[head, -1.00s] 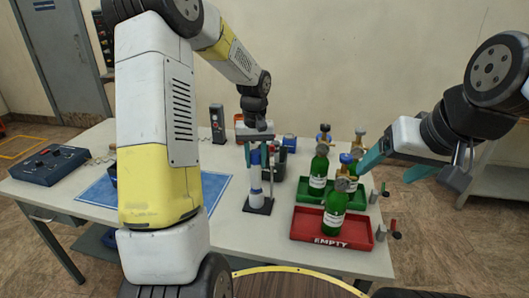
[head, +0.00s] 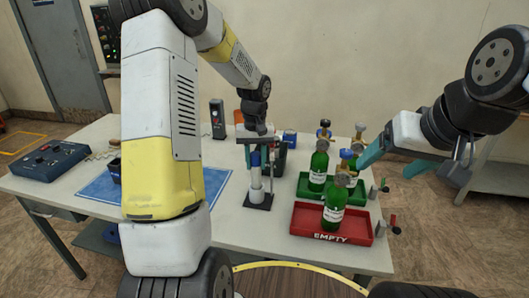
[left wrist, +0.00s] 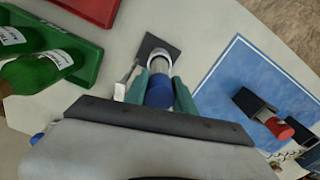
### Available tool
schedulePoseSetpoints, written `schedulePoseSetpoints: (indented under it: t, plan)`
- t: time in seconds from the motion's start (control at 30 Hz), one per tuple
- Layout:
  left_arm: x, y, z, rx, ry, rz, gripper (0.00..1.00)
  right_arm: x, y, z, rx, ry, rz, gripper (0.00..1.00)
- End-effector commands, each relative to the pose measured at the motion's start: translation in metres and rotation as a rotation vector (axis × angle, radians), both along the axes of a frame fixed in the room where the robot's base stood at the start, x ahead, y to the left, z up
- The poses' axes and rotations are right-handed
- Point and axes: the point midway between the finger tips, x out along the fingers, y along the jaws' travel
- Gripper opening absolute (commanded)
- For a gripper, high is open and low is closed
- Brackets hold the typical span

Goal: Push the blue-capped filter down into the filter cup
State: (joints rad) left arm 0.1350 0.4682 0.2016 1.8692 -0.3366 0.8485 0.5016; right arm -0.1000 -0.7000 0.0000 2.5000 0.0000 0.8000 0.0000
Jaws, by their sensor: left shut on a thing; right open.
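The blue-capped filter (left wrist: 159,92) stands upright between the green fingers of my left gripper (head: 256,158). Its blue cap (head: 255,159) shows just above the filter cup (head: 257,190), a pale upright cylinder on a small black base. My left gripper points down and is shut on the filter. In the left wrist view, the cup's pale rim (left wrist: 161,57) shows just beyond the blue cap, in line with it. How deep the filter sits in the cup is hidden by the fingers. My right gripper (head: 392,165) is open and empty above the table's right side.
A red tray (head: 305,234) marked EMPTY and a green tray (head: 370,191) hold green bottles right of the cup. A blue mat (head: 92,186) lies left, partly behind my left arm. A dark box (head: 279,161) stands just behind the cup.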

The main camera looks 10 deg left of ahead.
Motion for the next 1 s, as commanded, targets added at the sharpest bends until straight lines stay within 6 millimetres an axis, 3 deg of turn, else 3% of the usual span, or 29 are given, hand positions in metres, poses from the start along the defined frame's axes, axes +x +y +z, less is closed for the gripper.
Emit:
schedulePoseSetpoints:
  t: [1.0]
  plan:
    - [0.000,0.000,-0.026,0.000,0.000,0.000,0.00,0.000,0.000,0.000,0.000,0.000,0.000,0.76]
